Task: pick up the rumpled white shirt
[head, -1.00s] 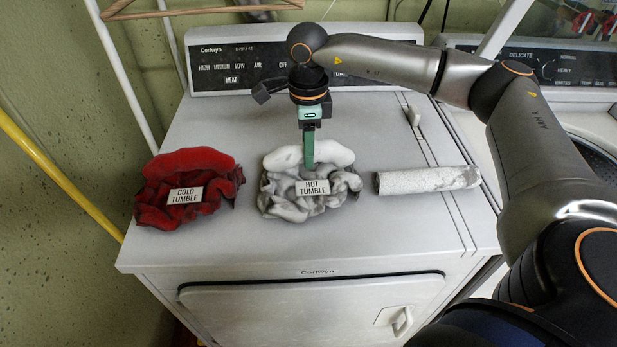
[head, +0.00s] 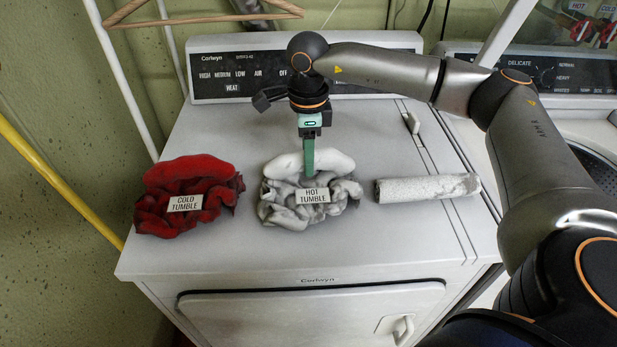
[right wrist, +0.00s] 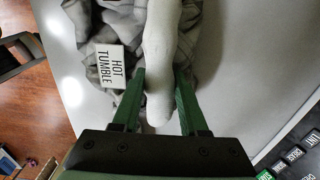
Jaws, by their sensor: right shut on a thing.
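The rumpled white shirt (head: 285,212) lies bunched on the dryer top, grey-white with a thick white roll along its far side. A "HOT TUMBLE" label (head: 313,195) lies on its front. My right gripper (head: 308,172) points down at the roll from above. In the right wrist view, its two green fingers (right wrist: 158,105) stand on either side of the white roll (right wrist: 160,60), and it is shut on the shirt. The shirt still rests on the dryer. My left gripper is not in view.
A red bunched cloth (head: 165,215) labelled "COLD TUMBLE" lies to the left. A white speckled roll (head: 425,188) lies to the right. The dryer's control panel (head: 225,70) rises behind. The dryer top (head: 260,258) is clear in front.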

